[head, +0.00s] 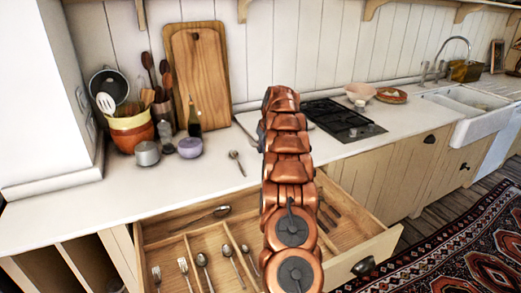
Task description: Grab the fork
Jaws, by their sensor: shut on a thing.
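Two forks, one at the far left (157,275) and one beside it (184,268), lie in the front left compartments of the open wooden drawer (146,232), tines toward the back. My copper arm rises over the drawer and hides part of its middle and right side. My gripper cannot be made out; it seems hidden behind the arm, so its fingers and anything in them do not show. More cutlery (328,212) lies in the drawer right of the arm, too small to tell apart.
Several spoons (203,264) share the drawer; a larger one (222,211) lies at its back. A small utensil (236,161) lies on the white counter (90,210). Pots, a bottle (194,120) and cutting boards (205,75) stand behind. A hob (345,120) is right.

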